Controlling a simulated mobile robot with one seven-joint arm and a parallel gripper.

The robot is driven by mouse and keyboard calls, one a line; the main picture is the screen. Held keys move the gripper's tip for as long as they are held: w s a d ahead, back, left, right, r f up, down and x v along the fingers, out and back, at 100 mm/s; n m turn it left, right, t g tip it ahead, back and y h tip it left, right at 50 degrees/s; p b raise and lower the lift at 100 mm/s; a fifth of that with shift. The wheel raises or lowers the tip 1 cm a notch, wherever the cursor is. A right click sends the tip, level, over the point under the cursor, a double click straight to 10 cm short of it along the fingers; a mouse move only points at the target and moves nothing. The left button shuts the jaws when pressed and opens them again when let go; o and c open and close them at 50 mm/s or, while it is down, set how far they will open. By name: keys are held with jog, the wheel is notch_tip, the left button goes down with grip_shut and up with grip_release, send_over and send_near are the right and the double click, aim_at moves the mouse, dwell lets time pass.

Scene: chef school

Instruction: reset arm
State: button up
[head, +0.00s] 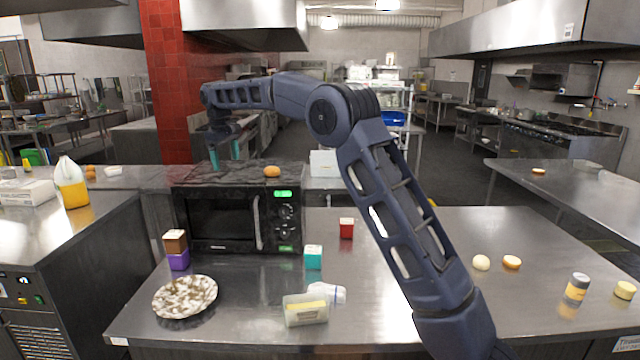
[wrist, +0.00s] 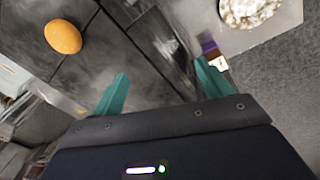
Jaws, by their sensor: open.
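My arm rises from the lower right of the head view and bends left over the table. My gripper (head: 225,158) hangs above the left part of the black microwave (head: 222,222), pointing down. Its two teal fingers stand apart with nothing between them; they also show in the wrist view (wrist: 160,88). An orange round item (head: 272,171) lies on top of the microwave, right of the gripper; it shows at the upper left of the wrist view (wrist: 63,37).
The steel table (head: 380,320) holds a speckled plate (head: 185,297), a plastic container (head: 306,310), a teal box (head: 313,257), a red box (head: 346,228), stacked brown (head: 175,241) and purple (head: 179,261) boxes, and a small jar (head: 577,287).

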jog(key=s+d+r+m, duration=0.1)
jog(key=d+r+m, duration=0.15)
jog(key=d, duration=0.85)
jog(key=s+d+r+m, duration=0.1)
jog(key=d+r, duration=0.3)
jog(key=d, duration=0.6)
jog(key=s+d+r+m, duration=0.1)
jog(key=s+d, duration=0.2)
jog(key=d, duration=0.3)
jog(key=s+d+m+t, duration=0.1)
jog(key=s+d, duration=0.1)
jog(key=d, duration=0.4)
jog(key=s+d+r+m, duration=0.1)
jog(key=s+d, duration=0.2)
jog(key=d, duration=0.3)
jog(key=s+d+f+m, duration=0.2)
jog(key=s+d, duration=0.4)
jog(key=s+d+f+m, duration=0.1)
jog(key=s+d+f, duration=0.2)
jog(key=s+d, duration=0.35)
jog(key=s+d+f+m+t, duration=0.1)
jog(key=s+d+f+m, duration=0.1)
jog(key=s+d+f, duration=0.2)
jog(key=s+d+f+m, duration=0.1)
jog(key=s+d+f, duration=0.3)
jog(key=s, duration=0.6)
notch_tip(320, 180, down, 2)
jog(key=shift+s+f+m+t, duration=0.15)
jog(key=shift+s+m+t, duration=0.15)
jog(key=shift+m+t, duration=0.1)
